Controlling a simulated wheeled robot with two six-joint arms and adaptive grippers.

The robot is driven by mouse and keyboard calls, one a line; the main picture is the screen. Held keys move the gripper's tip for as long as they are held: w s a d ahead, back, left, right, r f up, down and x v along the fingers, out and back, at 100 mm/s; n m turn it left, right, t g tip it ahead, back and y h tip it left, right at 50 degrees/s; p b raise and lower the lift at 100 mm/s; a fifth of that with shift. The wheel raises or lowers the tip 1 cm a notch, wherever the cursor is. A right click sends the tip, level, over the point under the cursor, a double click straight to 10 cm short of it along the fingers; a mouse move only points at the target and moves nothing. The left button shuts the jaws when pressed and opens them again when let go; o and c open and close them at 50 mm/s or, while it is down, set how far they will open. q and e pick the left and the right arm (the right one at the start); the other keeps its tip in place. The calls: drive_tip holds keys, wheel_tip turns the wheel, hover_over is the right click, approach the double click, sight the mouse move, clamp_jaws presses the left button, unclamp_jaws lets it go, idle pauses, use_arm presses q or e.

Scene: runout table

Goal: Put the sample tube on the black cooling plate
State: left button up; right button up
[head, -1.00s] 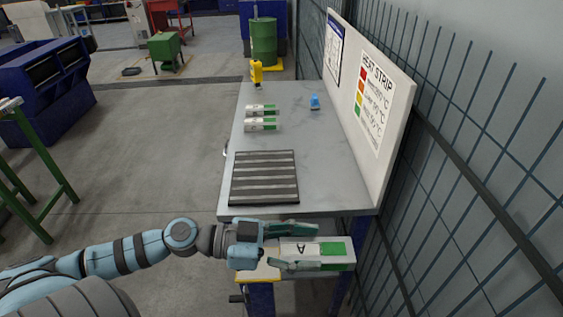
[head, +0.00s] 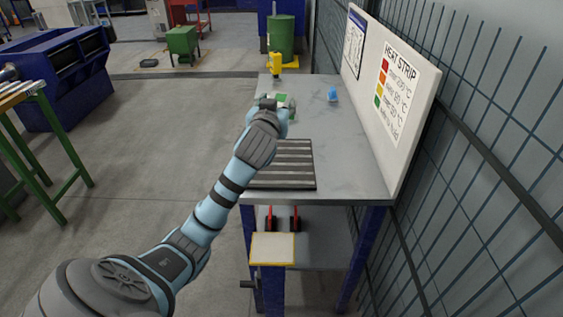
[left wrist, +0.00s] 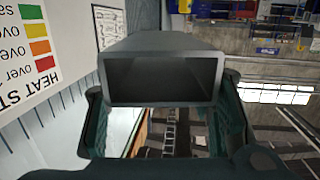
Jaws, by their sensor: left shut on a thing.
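The sample tube is a grey hollow rectangular section. In the left wrist view its open end (left wrist: 160,80) faces the camera between the fingers of my left gripper (left wrist: 165,115), which is shut on it. In the head view my left gripper (head: 272,106) is over the table beyond the cooling plate, and my wrist hides most of the held tube. The cooling plate (head: 296,166) is black with grey strips and lies flat near the table's front edge. My forearm covers its left part; its visible top is bare. My right gripper is not in view.
A white heat-strip board (head: 397,100) walls the right side. The table (head: 350,150) is clear right of the plate.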

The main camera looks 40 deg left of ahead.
sight(271, 171)
use_arm(q)
drive_tip(key=shift+s+a+r+n+g+y, duration=0.1)
drive_tip(key=shift+a+r+n+g+y, duration=0.05)
drive_tip(key=shift+a+n+g+y, duration=0.25)
drive_tip(key=shift+s+a+r+n+g+y, duration=0.1)
drive_tip(key=shift+a+n+g+y, duration=0.2)
drive_tip(key=shift+a+y, duration=0.2)
wheel_tip(271, 171, down, 19)
drive_tip(key=b, duration=0.6)
drive_tip(key=shift+s+r, duration=0.1)
drive_tip(key=shift+s, duration=0.05)
drive_tip(key=o, duration=1.4)
drive_tip(key=p+v, duration=0.2)
drive_tip(key=v, duration=1)
